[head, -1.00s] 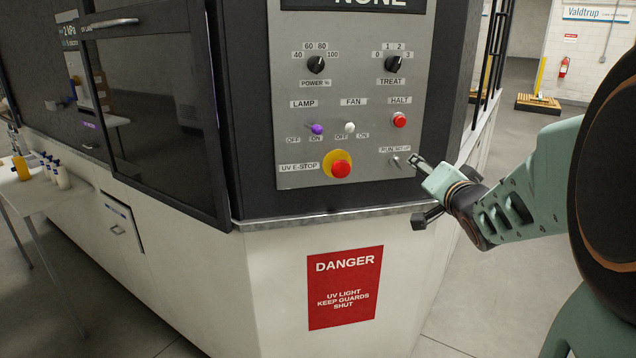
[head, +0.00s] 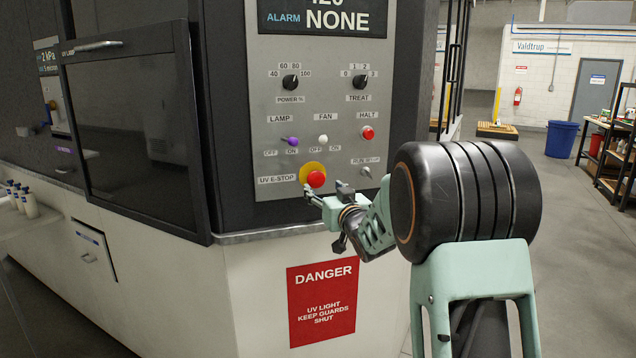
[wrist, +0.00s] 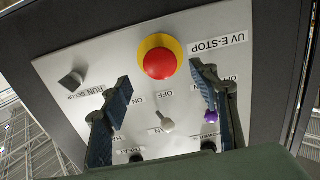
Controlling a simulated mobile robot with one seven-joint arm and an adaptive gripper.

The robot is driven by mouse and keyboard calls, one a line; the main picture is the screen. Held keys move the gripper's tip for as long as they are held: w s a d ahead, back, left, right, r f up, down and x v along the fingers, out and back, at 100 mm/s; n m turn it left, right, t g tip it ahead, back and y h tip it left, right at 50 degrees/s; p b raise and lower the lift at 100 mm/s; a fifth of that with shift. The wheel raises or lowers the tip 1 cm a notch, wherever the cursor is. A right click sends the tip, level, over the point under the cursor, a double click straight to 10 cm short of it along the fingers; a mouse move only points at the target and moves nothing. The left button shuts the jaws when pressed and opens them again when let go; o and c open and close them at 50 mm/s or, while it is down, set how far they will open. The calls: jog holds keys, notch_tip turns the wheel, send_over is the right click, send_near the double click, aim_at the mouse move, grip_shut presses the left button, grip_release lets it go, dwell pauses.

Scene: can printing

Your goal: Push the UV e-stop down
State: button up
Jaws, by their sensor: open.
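The UV e-stop is a red mushroom button (head: 316,179) on a yellow round base, low on the grey control panel (head: 262,110). It also shows in the wrist view as a red button (wrist: 160,64), just beyond and between my two fingertips. My gripper (head: 325,195) is in front of the panel, just below and right of the button in the head view. In the wrist view my gripper (wrist: 160,80) is open and empty, with its fingers apart. I cannot tell whether a fingertip touches the panel.
Near the button are the purple lamp switch (head: 290,141), the white fan switch (head: 322,139), the red halt button (head: 367,132) and the run key switch (head: 366,171). A metal ledge (head: 270,231) runs below the panel, above a red danger sign (head: 322,302).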

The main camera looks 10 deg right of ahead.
aim_at(317, 181)
jog(key=shift+w+a+p, duration=0.25)
jog(key=shift+w+p, duration=0.05)
jog(key=shift+w, duration=1.25)
jog(key=shift+w+a+p, duration=0.2)
jog(key=shift+w+p, duration=0.05)
jog(key=shift+w, duration=1.25)
